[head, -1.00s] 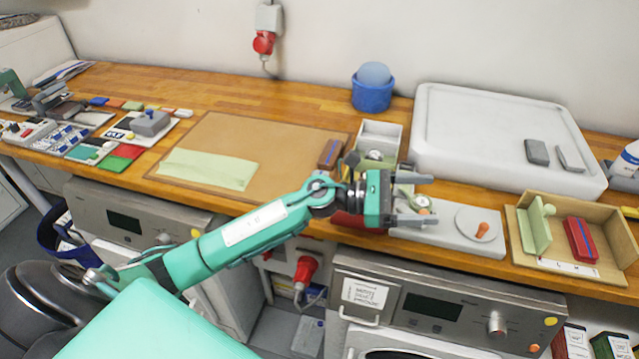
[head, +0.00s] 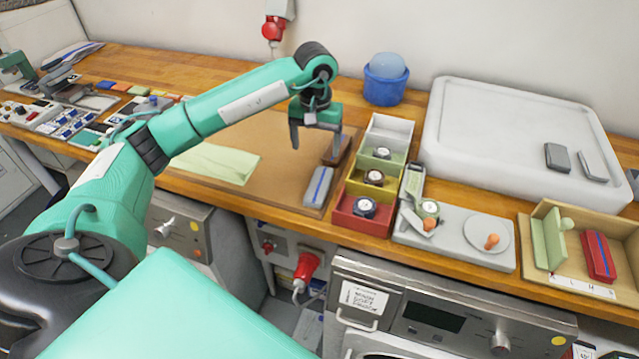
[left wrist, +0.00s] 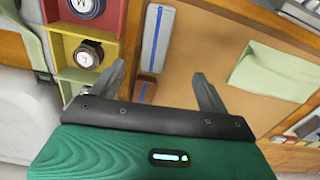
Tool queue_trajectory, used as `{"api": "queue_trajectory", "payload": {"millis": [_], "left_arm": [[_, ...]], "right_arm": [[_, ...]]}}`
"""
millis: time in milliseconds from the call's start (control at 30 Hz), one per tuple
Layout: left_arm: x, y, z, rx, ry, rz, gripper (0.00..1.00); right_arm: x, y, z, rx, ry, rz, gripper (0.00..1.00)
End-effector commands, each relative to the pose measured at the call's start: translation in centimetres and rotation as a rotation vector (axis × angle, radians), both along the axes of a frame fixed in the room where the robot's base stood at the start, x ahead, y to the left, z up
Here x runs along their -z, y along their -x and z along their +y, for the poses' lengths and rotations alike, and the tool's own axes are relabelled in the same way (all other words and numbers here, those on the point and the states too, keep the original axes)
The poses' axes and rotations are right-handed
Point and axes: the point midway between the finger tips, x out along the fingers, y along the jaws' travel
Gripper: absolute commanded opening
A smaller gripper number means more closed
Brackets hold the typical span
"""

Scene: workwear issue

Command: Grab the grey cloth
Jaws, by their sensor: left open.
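A folded cloth (head: 215,163) lies flat on the left part of the brown board; it looks pale green rather than grey. It also shows at the upper right of the left wrist view (left wrist: 275,72). No other cloth is clear to me. My left gripper (head: 316,142) is open and empty, pointing down above the right part of the board, to the right of the cloth and apart from it. Its two fingers also show in the left wrist view (left wrist: 158,72). My right gripper is not in view.
A grey block with a blue stripe (head: 318,187) and a brown block (head: 339,152) lie near the gripper at the board's right edge. Compartment trays with watches (head: 355,220) stand to their right. The board (head: 265,190) is bare between cloth and blocks.

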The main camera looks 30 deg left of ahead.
Motion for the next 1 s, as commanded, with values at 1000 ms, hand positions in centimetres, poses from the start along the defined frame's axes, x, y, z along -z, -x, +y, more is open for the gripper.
{"api": "queue_trajectory", "payload": {"millis": [1000], "left_arm": [[12.7, -0.1, -0.3, -0.002, 0.005, 0.002, 0.78]], "right_arm": [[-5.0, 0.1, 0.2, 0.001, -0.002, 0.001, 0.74]]}}
